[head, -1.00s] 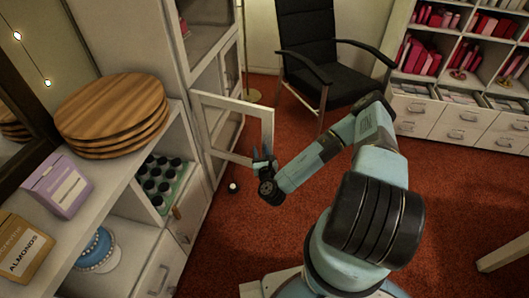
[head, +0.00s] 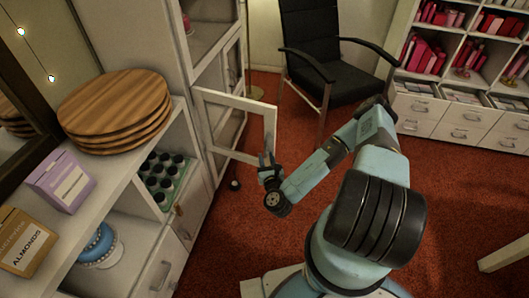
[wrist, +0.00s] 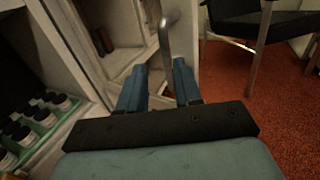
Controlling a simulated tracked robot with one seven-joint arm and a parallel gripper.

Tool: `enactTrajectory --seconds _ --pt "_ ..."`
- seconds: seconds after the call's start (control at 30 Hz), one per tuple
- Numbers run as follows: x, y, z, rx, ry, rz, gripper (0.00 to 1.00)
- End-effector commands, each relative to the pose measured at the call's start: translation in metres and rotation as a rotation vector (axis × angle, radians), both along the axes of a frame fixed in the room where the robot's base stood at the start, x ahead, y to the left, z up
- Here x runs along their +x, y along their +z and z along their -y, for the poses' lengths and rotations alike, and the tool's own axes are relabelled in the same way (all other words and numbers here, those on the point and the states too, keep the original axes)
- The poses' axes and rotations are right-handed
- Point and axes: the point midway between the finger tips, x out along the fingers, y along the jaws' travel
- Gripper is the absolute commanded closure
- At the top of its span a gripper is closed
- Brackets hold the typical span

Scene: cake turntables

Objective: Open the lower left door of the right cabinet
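The right cabinet (head: 170,73) is tall and white and stands behind the low shelf. Its lower left door (head: 241,100), a white frame around a see-through pane, stands swung out into the room. My gripper (head: 267,160) is at the door's free edge, near the lower corner. In the wrist view my gripper (wrist: 158,76) has its two blue fingers apart. A grey bar handle (wrist: 166,42) shows in line with the gap between them. I cannot tell whether the fingers touch it. The cabinet inside (wrist: 118,28) shows beyond the fingers.
A low white shelf unit holds round wooden boards (head: 115,100), a purple box (head: 62,182) and a tray of jars (head: 160,178). A black armchair (head: 335,65) stands behind the door. A small dark round object (head: 234,184) is near the door.

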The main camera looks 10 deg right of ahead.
Motion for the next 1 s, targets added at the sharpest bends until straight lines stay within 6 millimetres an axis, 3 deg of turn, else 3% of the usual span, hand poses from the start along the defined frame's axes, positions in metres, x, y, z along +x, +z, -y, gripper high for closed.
enactTrajectory --seconds 0.13,0.5,1.0 --pt "-0.031 -0.001 -0.001 0.002 0.001 -0.004 0.66" --pt "-0.075 -0.002 -0.002 0.001 -0.001 -0.003 0.66" --pt "-0.083 -0.001 -0.002 0.000 -0.001 0.000 0.66"
